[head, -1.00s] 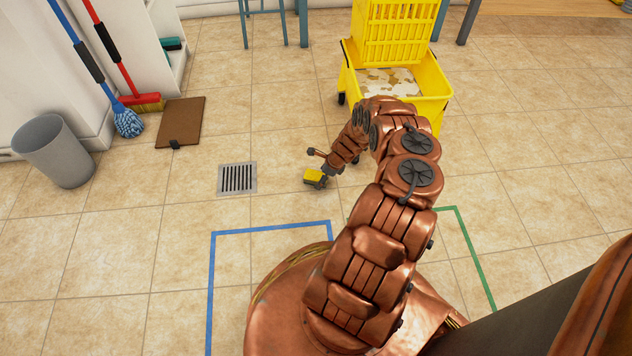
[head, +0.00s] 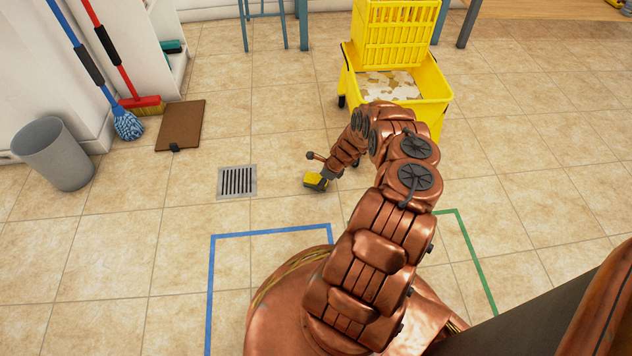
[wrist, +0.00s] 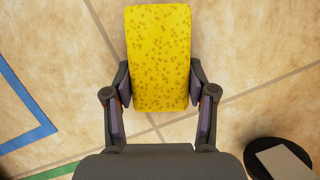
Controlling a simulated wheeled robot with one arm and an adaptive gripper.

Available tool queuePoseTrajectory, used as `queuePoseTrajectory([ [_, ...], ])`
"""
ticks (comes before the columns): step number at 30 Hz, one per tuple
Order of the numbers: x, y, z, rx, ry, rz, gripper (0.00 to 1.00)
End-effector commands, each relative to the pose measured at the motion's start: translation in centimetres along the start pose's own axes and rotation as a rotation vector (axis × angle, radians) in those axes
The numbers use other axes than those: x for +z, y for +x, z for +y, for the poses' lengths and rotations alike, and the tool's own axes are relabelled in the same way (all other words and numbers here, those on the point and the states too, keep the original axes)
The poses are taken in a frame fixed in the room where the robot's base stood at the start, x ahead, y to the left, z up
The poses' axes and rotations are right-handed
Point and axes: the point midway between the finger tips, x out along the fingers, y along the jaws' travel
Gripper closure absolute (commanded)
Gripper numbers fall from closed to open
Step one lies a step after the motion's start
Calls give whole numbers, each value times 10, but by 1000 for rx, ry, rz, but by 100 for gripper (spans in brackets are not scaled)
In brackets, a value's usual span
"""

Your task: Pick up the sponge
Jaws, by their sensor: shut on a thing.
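The yellow sponge (wrist: 160,60) is between the two fingers of my gripper (wrist: 159,88) in the wrist view, with a finger against each long side. My gripper is shut on it. In the head view the sponge (head: 315,181) shows as a small yellow block at the end of my gripper (head: 322,182), low over the tiled floor. I cannot tell whether the sponge touches the floor. My arm hides part of the floor to the right of it.
A yellow mop bucket (head: 432,85) with dirty water and a wringer stands behind my arm. A floor drain (head: 237,181) lies left of the sponge. A grey bin (head: 55,152), brown board (head: 181,125), blue mop (head: 128,124) and red broom (head: 142,102) are farther left. Blue and green floor lines lie near my base.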

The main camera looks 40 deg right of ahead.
Motion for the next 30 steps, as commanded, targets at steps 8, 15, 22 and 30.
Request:
queuePoseTrajectory([
  [8,0,-1,0,0,0,0,86],
  [15,7,-17,-1,-1,0,1,86],
  [22,13,-39,1,-3,2,0,86],
  [30,-5,-47,29,4,4,-1,86],
])
